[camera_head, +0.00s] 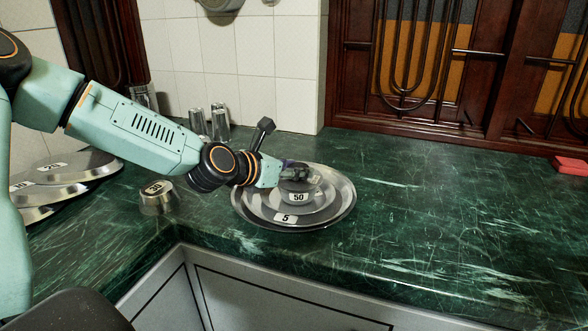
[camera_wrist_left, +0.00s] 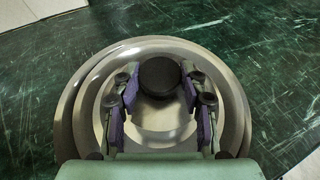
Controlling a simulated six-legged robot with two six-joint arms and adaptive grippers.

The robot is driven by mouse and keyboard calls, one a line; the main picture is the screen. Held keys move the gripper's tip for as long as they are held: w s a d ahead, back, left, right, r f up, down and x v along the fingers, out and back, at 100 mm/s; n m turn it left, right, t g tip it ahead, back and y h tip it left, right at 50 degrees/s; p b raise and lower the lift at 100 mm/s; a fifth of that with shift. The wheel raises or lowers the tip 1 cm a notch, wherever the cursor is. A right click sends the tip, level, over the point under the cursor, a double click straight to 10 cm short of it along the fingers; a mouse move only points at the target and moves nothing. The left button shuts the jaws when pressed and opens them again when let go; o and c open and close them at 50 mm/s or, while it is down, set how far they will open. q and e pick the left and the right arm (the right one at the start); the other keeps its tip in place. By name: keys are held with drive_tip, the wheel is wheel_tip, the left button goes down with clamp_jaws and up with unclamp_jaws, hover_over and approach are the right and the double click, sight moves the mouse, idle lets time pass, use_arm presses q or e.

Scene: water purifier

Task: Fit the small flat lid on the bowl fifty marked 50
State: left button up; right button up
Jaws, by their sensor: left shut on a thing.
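The silver bowl fifty, marked 50 (camera_head: 298,198), stands within a wide silver dish marked 5 (camera_head: 285,218) on the green counter. My left gripper (camera_head: 297,172) is directly above the bowl, and its fingers hide part of the bowl's top. In the left wrist view the gripper (camera_wrist_left: 160,88) has its purple pads on both sides of a round black knob (camera_wrist_left: 160,74), shut on it. The knob appears to belong to the small flat lid (camera_wrist_left: 160,118), a shiny disc below. I cannot tell whether the lid touches the bowl's rim. My right gripper is not in view.
A small silver bowl marked 30 (camera_head: 156,198) stands left of the dish. Wide silver dishes (camera_head: 75,172) with labels lie at the far left. Glasses (camera_head: 208,124) stand near the tiled wall. A red object (camera_head: 571,166) lies far right. The counter right of the dish is clear.

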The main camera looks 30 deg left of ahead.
use_arm(q)
drive_tip(key=shift+a+f, duration=0.15)
drive_tip(key=shift+f, duration=0.15)
drive_tip(key=shift+r, duration=0.1)
drive_tip(key=o, duration=0.8)
drive_tip(key=shift+c, duration=0.2)
drive_tip(key=o, duration=0.5)
drive_tip(key=shift+r, duration=5)
